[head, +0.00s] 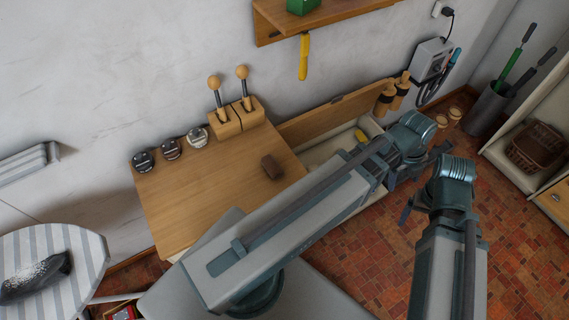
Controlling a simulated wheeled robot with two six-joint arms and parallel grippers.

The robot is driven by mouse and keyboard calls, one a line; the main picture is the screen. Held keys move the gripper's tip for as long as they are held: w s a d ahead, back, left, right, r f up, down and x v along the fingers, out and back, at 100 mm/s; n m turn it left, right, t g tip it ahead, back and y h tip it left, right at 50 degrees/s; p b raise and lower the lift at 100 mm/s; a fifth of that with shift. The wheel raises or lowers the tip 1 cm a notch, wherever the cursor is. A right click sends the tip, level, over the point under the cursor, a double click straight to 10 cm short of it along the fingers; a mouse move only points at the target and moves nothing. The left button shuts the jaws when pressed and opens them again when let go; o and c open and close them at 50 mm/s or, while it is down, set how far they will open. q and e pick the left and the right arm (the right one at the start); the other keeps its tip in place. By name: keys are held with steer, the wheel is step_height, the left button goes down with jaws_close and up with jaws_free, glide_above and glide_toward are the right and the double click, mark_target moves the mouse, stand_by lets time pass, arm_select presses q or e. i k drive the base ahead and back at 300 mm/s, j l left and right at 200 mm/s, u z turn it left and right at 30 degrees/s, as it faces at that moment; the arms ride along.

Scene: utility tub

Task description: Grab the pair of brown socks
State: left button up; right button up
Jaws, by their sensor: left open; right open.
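A small brown block-like bundle (271,167) lies on the right part of the wooden tabletop (190,205). It may be the pair of brown socks, but it is too small to be sure. My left gripper (413,165) is open, to the right of the bundle and well away from it, near the right end of the open white tub (325,150). My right gripper (432,212) is open and lower, over the tiled floor. Neither touches the bundle. My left arm crosses in front of the tabletop's right side and hides part of the tub.
Several dark and grey round items (170,149) and a wooden block with two knobbed handles (236,118) stand at the table's back. A wooden shelf (325,20) hangs above. A wicker basket (535,146) is at right, an ironing board (85,255) at left.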

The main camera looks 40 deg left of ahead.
mark_target(274, 169)
steer(key=k+j+u, duration=0.1)
steer(key=u, duration=0.3)
steer(key=k+j+u, duration=0.1)
steer(key=u, duration=0.3)
steer(key=j+u, duration=0.15)
steer(key=u, duration=0.25)
